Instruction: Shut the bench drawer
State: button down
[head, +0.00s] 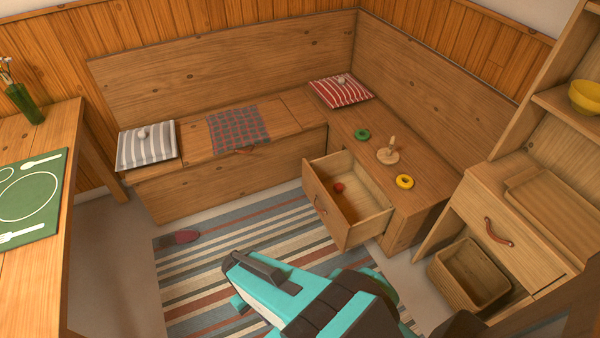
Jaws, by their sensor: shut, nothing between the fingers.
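The bench drawer (327,216) stands pulled well out of the right-hand part of the wooden corner bench. Its front faces left and carries a leather pull (320,205). My gripper (231,262) is at the lower middle of the view, above the striped rug. It is shut and empty, left of and nearer than the drawer front, and looks apart from it. My arm hides part of its far detail, and the fingertips are hard to make out.
On the bench top (420,190) sit a green ring (362,135), a wooden peg stand (388,155) and a yellow ring (404,181). A cabinet (500,220) and an open wooden crate (468,275) stand right. A table (60,140) stands left.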

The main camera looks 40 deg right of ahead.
aim_at(351, 216)
jog(key=z, duration=0.1)
jog(key=i, duration=0.95)
jog(key=u, duration=0.05)
